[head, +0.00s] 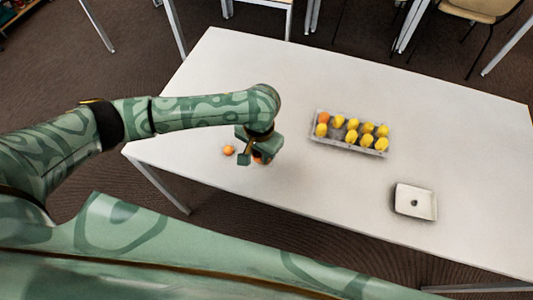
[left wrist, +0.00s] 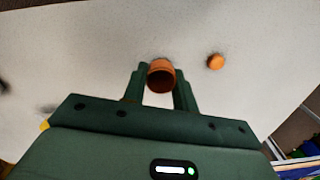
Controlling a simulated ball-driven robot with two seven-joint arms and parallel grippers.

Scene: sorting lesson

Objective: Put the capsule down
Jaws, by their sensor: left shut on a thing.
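My left gripper (head: 252,160) is low over the left part of the white table, pointing down. It is shut on an orange-brown capsule (left wrist: 160,76), which sits between the two fingers in the left wrist view. In the head view the capsule (head: 262,159) is mostly hidden by the gripper. I cannot tell whether it touches the table. A second, loose orange piece (head: 229,150) lies on the table just left of the gripper; it also shows in the left wrist view (left wrist: 215,61). My right gripper is not in view.
A grey tray (head: 333,141) holds several yellow pieces and an orange one at its left end, right of my gripper. A white square dish (head: 414,212) with a small dark spot in its middle stands near the front edge. The white table (head: 240,80) is otherwise clear.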

